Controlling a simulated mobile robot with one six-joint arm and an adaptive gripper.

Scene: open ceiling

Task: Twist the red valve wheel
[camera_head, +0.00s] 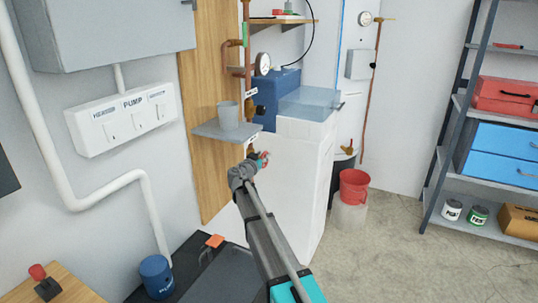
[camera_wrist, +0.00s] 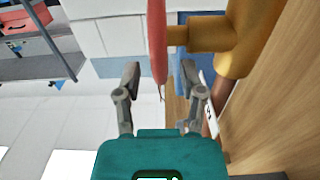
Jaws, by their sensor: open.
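The red valve wheel (camera_wrist: 157,42) shows edge-on in the wrist view, on the stem of a brass valve body (camera_wrist: 238,45). Its lower rim hangs between the two fingertips of my gripper (camera_wrist: 160,75). The fingers are open, one on each side of the rim, with a visible gap on both sides. In the head view my gripper (camera_head: 262,160) is at the valve, below a small grey shelf. The wheel is small there and largely hidden by the gripper.
A grey shelf (camera_head: 212,131) with a grey cup (camera_head: 228,115) is just above my gripper. A wooden panel (camera_head: 205,60) and copper pipe are beside the valve. A white cabinet (camera_head: 290,180) stands behind.

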